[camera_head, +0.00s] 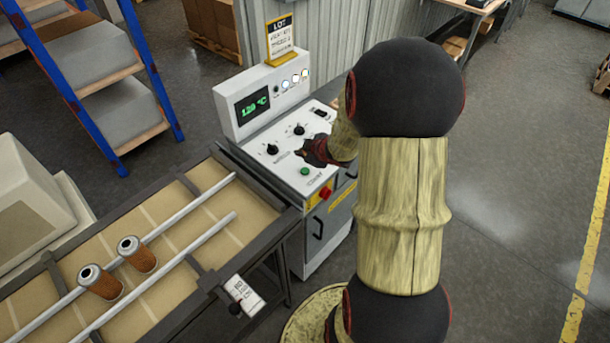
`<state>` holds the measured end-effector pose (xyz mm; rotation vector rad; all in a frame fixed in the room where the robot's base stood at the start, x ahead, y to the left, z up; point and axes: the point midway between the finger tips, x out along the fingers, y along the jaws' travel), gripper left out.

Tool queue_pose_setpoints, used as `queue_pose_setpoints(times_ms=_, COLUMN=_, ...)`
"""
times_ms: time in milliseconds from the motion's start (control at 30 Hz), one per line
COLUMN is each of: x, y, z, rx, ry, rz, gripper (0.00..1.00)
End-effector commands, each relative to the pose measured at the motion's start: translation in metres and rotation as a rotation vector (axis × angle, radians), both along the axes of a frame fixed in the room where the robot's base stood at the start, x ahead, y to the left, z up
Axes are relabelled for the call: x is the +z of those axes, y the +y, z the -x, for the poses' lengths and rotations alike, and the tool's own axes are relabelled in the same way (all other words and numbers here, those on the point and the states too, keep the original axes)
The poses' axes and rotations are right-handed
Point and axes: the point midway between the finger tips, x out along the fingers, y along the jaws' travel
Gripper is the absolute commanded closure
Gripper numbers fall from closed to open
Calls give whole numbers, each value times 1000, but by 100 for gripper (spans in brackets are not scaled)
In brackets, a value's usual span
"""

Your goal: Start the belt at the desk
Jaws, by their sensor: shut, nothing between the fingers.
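The control desk (240,125) stands at the centre, with a green display (252,106) reading about 120 °C. Its sloped panel has black knobs (272,150), a second knob (299,130), a black switch (320,113), a green button (305,171) and a red control (325,193) on yellow at the front. My gripper (308,153) is shut and empty over the panel, just behind the green button; I cannot tell whether it touches the panel.
A yellow-framed sign (281,41) stands on top of the desk. A blue-framed rack (80,85) stands at the back left. A beige machine (38,205) is left of the belt. Floor at the right is open.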

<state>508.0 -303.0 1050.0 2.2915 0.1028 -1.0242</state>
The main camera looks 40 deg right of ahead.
Motion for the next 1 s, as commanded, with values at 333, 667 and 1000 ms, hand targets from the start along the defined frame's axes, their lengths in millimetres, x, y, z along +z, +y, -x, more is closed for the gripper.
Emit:
queue_pose_setpoints(times_ms=333, x=-45, y=0, z=0, rx=1, ry=1, rz=-1, gripper=100)
queue_pose_setpoints(times_ms=667, x=-52, y=0, z=0, rx=1, ry=0, rz=1, gripper=100)
queue_pose_setpoints(times_ms=1000, x=-52, y=0, z=0, rx=1, ry=0, rz=1, gripper=100)
